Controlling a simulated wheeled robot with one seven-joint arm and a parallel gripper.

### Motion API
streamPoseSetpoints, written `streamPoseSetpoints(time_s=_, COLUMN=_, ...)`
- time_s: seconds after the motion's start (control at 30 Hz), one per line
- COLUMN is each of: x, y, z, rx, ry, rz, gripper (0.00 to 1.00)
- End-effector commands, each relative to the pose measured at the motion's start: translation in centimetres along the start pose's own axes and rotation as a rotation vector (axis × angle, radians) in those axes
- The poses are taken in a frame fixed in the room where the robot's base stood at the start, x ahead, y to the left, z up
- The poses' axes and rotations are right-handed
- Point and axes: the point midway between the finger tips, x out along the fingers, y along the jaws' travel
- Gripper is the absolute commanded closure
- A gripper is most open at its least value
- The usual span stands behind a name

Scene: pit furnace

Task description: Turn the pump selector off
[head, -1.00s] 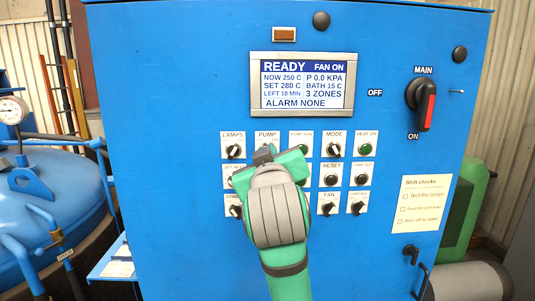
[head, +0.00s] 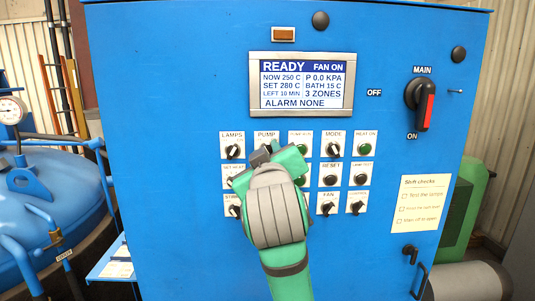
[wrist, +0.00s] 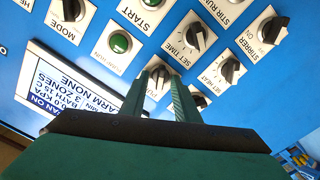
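The pump selector's white plate (head: 259,140) is in the top row of the blue panel in the head view, with its lower part hidden by my gripper. My gripper (head: 268,150) reaches up to it from below. In the upside-down wrist view, my gripper's two green fingers (wrist: 159,76) stand a little apart at either side of the dark pump knob (wrist: 160,71). I cannot tell whether they touch it. The knob's pointer direction is not clear.
The lamps knob (head: 233,151) is left of the pump plate. A display (head: 299,84) above reads READY, P 0.0 KPA. The red-handled main switch (head: 424,106) is further right.

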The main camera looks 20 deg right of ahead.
Motion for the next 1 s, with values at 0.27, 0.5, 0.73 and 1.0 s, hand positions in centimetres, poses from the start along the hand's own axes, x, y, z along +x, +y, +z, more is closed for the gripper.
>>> streamPoseSetpoints(time_s=0.27, x=-0.2, y=0.0, z=0.0, rx=0.000, ry=0.000, rz=-0.001, gripper=0.72)
streamPoseSetpoints(time_s=0.5, x=-3.0, y=-0.1, z=-0.1, rx=0.000, ry=0.004, rz=0.000, gripper=0.72)
streamPoseSetpoints(time_s=0.73, x=-7.4, y=0.2, z=0.0, rx=0.000, ry=0.002, rz=0.003, gripper=0.72)
streamPoseSetpoints(time_s=1.0, x=-10.4, y=0.2, z=0.1, rx=0.000, ry=-0.001, rz=0.004, gripper=0.72)
